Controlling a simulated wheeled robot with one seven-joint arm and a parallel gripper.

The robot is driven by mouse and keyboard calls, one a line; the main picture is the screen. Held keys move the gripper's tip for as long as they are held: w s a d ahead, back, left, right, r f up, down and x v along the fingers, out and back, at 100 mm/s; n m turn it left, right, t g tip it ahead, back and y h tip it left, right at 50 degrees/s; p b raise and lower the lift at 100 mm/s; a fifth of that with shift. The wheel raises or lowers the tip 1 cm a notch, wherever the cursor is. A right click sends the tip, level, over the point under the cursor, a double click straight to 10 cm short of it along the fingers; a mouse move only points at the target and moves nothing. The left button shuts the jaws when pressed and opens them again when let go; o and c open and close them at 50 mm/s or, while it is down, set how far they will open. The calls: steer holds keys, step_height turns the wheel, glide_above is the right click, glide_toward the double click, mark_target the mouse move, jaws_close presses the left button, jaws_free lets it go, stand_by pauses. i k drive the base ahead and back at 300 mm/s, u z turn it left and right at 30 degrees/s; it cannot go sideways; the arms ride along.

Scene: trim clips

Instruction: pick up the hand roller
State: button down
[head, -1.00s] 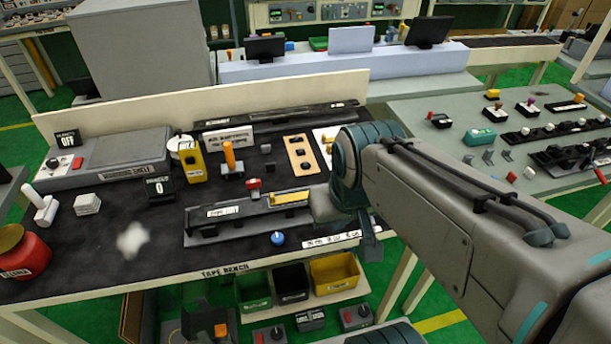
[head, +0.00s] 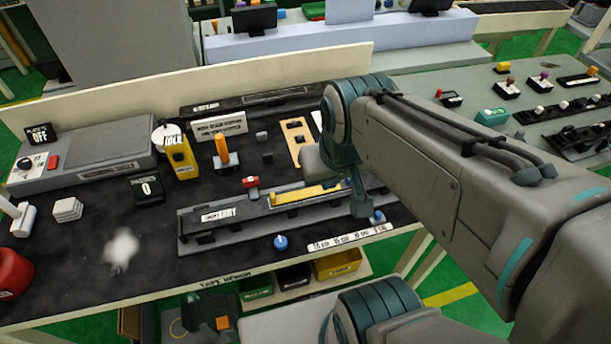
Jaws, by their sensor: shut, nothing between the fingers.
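An upright orange handle (head: 221,149) on a small dark base stands at the middle back of the black bench top (head: 100,225). A white piece with a cylinder and a stick (head: 22,217) lies at the far left. I cannot tell for certain which of them is the hand roller. My gripper (head: 360,206) hangs at the end of my arm, over the right part of the bench, right of both pieces and apart from them. It is shut and empty, and partly hidden by the arm.
A long grey fixture (head: 225,228) with a yellow block (head: 300,195) lies below my gripper. A white back panel (head: 110,98) bounds the bench.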

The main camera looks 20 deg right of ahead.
mark_target(224, 159)
steer(key=k, duration=1)
steer(key=u, duration=2)
steer(key=i, duration=1.15)
steer(key=z, duration=2)
steer(key=i, duration=0.5)
